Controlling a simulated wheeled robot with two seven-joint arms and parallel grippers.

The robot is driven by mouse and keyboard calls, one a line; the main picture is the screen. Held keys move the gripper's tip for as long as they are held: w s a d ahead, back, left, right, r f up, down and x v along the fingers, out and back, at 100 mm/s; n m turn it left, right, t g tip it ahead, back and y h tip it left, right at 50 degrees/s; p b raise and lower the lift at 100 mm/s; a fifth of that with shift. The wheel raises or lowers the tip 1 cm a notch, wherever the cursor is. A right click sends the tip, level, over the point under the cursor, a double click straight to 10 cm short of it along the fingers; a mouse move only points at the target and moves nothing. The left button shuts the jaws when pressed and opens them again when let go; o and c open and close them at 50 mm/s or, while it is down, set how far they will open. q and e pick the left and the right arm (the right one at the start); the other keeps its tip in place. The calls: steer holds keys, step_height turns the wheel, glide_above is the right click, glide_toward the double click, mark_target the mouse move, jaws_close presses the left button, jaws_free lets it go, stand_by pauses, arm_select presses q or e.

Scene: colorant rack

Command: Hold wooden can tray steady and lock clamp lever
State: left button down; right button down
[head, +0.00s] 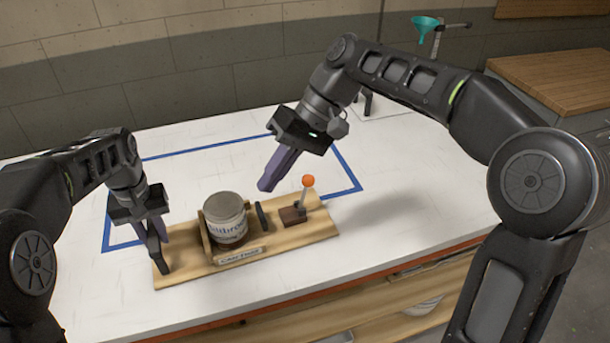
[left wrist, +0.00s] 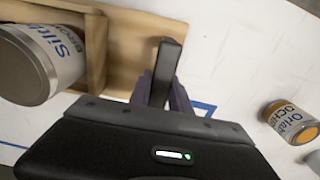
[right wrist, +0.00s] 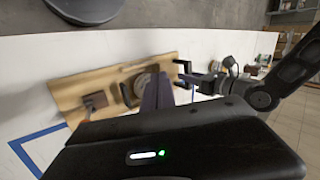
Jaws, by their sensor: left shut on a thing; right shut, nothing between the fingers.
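The wooden can tray (head: 285,247) lies on the white table with a labelled can (head: 226,220) standing upright in its cradle. At its right end, a clamp with a dark wooden block (head: 293,216) has a lever (head: 304,196) standing nearly upright, topped by an orange knob (head: 308,181). A black clamp pad (head: 262,215) is beside the can, seemingly with a small gap. My left gripper (head: 162,250) is shut on the dark handle at the tray's left end; the handle (left wrist: 168,60) shows between its fingers. My right gripper (head: 266,186) is shut and empty, above the table behind the clamp.
Blue tape (head: 345,170) marks a rectangle on the table. Another can (left wrist: 290,120) with an ochre label is near the tray's handle end in the left wrist view. A teal funnel (head: 425,24) is at the back. The table right of the tray is clear.

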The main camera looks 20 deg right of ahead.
steer(key=w+d+r+n+t+h, duration=0.1)
steer(key=d+n, duration=0.3)
steer(key=n, duration=0.7)
steer(key=w+d+r+n+t+h, duration=0.1)
steer(key=w+d+n+h, duration=0.2)
steer(key=n, duration=0.8)
steer(key=shift+d+n, duration=0.3)
steer(key=shift+d, duration=0.6)
steer(key=shift+f, duration=0.1)
glide_above(305, 192)
steer(key=s, duration=0.2)
step_height(305, 192, down, 11)
steer(key=shift+w+a, duration=0.25)
